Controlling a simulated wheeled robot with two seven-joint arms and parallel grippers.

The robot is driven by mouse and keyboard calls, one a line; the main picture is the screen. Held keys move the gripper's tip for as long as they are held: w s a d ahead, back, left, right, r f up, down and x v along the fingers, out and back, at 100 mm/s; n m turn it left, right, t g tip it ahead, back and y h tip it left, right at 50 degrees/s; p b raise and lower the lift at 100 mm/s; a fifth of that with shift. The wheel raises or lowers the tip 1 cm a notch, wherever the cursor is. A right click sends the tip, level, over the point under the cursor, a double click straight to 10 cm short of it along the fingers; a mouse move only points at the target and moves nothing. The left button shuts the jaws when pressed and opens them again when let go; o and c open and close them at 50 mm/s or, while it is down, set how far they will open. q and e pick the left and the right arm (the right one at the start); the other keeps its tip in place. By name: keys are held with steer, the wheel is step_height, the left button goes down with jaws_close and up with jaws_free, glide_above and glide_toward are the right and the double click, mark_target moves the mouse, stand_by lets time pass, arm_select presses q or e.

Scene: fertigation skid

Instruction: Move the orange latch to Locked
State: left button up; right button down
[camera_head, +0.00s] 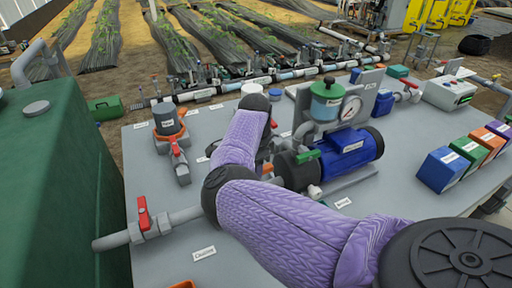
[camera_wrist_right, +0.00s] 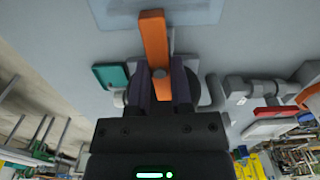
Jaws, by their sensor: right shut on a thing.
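The orange latch (camera_wrist_right: 153,38) shows in the right wrist view as a flat bar running from a pale grey-blue plate (camera_wrist_right: 200,12) down between my fingers. My right gripper (camera_wrist_right: 161,84) is shut on its near end, one dark finger on each side. In the head view my right arm in its purple sleeve reaches across the bench and hides most of the gripper. A small orange patch (camera_head: 267,170) shows beside the arm; I cannot tell whether it is the latch. No readable Locked mark shows. My left gripper is not in view.
A blue pump (camera_head: 350,150) with a pressure gauge (camera_head: 351,108) stands right of my arm on the grey bench (camera_head: 240,262). A red-handled valve (camera_head: 144,215) and pipe lie at the left, beside a green tank (camera_head: 50,180). Coloured boxes (camera_head: 443,169) stand at the right.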

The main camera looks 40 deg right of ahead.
steer(key=shift+m, duration=0.4)
steer(key=shift+p, duration=0.3)
steer(key=c, duration=0.5)
jaws_free()
step_height(320, 180, up, 10)
steer(key=p, duration=0.3)
